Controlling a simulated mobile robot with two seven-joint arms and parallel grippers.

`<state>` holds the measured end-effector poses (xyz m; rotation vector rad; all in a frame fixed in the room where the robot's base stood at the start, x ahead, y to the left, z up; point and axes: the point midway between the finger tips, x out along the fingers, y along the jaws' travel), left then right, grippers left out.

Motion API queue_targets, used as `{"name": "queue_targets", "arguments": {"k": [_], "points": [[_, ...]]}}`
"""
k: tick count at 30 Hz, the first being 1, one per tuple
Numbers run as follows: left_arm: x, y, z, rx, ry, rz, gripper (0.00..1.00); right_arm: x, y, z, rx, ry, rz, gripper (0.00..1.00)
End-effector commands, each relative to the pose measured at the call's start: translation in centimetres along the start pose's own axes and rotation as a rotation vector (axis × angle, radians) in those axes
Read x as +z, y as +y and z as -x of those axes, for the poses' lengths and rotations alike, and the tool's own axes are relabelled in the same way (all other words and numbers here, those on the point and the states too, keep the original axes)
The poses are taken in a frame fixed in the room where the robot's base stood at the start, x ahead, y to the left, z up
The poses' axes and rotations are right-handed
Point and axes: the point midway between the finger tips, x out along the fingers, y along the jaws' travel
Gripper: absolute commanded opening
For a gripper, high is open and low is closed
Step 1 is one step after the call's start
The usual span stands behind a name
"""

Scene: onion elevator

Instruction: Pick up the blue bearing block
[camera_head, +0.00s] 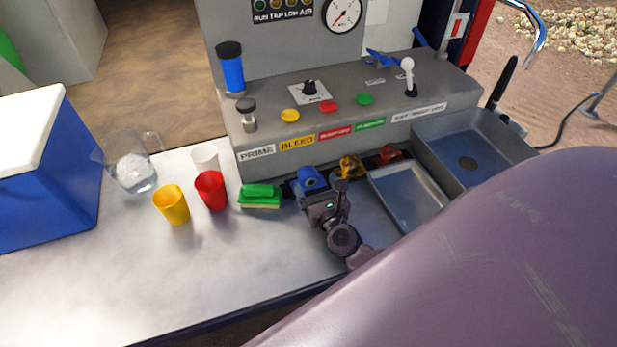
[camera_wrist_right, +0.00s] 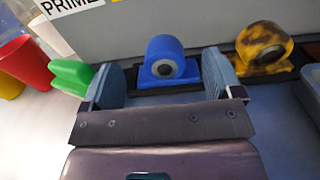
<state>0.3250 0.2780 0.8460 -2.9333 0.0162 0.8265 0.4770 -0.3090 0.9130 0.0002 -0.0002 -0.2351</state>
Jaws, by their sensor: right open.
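The blue bearing block (camera_head: 309,178) sits on a dark strip at the foot of the grey control panel. In the right wrist view the blue bearing block (camera_wrist_right: 166,62) shows its round housing with a grey bore on a flat blue base. My right gripper (camera_head: 316,192) is just in front of it. In the right wrist view the open right gripper (camera_wrist_right: 160,78) has one finger on each side of the block. I cannot tell whether the fingers touch it. My left gripper is not in view.
A yellow-brown mottled block (camera_head: 351,167) and a red block (camera_head: 390,153) stand to the right. A green sponge (camera_head: 260,196) lies close on the left, beyond it red (camera_head: 211,190) and yellow (camera_head: 171,205) cups. A grey tray (camera_head: 408,196) and sink (camera_head: 475,160) are at right.

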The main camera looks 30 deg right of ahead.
Motion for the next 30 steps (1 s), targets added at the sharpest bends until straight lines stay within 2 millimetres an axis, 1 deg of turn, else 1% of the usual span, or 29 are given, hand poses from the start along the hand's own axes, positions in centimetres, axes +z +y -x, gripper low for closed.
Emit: {"name": "queue_targets", "arguments": {"k": [1, 3, 7, 11, 17, 20, 30], "points": [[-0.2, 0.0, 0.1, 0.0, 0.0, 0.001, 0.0, 0.1, 0.0, -0.8, 0.001, -0.002, 0.002, 0.85], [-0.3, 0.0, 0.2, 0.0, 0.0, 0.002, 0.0, -0.1, -0.1, -1.7, 0.0, -0.002, 0.002, 0.85], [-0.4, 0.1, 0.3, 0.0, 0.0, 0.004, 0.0, -0.1, -0.1, -3.0, 0.0, -0.001, 0.0, 0.85], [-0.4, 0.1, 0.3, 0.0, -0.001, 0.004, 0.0, -0.2, -0.1, -3.5, -0.001, 0.0, 0.001, 0.85], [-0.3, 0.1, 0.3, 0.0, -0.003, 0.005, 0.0, -0.2, -0.1, -3.5, -0.001, 0.0, 0.0, 0.85], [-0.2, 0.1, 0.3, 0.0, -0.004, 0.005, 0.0, -0.2, -0.1, -3.5, -0.001, 0.0, 0.0, 0.71], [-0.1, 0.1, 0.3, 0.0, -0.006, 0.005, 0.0, -0.2, -0.1, -3.5, -0.001, 0.0, 0.0, 0.19]]}}
